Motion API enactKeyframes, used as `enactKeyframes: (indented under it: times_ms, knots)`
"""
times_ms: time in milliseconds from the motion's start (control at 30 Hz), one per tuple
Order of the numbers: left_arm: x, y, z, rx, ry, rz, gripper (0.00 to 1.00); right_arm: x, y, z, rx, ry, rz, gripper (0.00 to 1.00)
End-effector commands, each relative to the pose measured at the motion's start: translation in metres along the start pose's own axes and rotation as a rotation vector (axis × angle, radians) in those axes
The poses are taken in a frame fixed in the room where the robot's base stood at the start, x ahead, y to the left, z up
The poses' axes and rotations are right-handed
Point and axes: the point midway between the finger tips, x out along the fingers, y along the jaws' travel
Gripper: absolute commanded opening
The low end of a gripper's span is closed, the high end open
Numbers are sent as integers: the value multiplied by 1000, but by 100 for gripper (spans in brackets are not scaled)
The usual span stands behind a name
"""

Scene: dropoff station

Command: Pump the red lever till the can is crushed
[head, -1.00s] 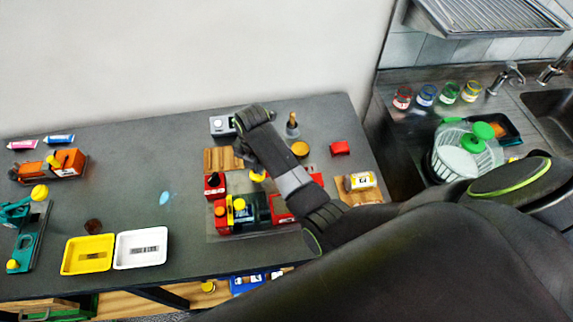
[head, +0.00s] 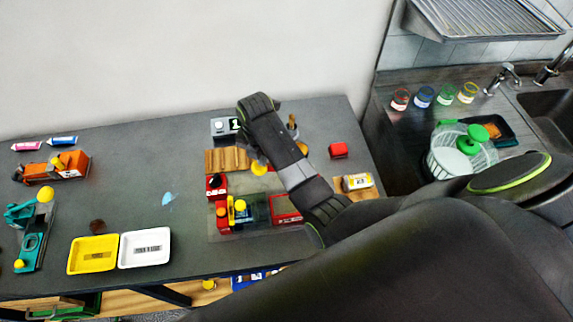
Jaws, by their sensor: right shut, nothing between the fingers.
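A red and dark machine (head: 222,212) with yellow and red parts stands on a grey plate at the middle of the table in the head view. A red block (head: 285,207) is at its right end. I cannot clearly pick out the red lever; my right arm covers part of this area. My right gripper (head: 254,157) points down behind the machine, close to a yellow knob (head: 259,168). It is shut and empty, its fingertips mostly hidden. My left gripper is out of view.
A grey box (head: 224,126) showing a "1" and a slatted wooden board (head: 224,161) stand behind. Yellow (head: 92,268) and white (head: 144,264) trays lie front left. The table's middle left is mostly clear.

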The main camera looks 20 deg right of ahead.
Motion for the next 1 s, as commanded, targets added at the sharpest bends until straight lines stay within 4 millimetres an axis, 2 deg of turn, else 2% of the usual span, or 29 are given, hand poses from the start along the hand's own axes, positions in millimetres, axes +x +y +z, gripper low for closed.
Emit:
enactKeyframes:
  times_ms: [133, 567, 1000]
  knots:
    - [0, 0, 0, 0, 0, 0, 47, -6, 0, 0, -1, 0, 2, 0]
    - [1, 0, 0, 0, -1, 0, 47, -4, 0, 0, -1, 1, 2, 0]
    - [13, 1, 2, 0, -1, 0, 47, 23, 6, -6, -1, 6, -1, 0]
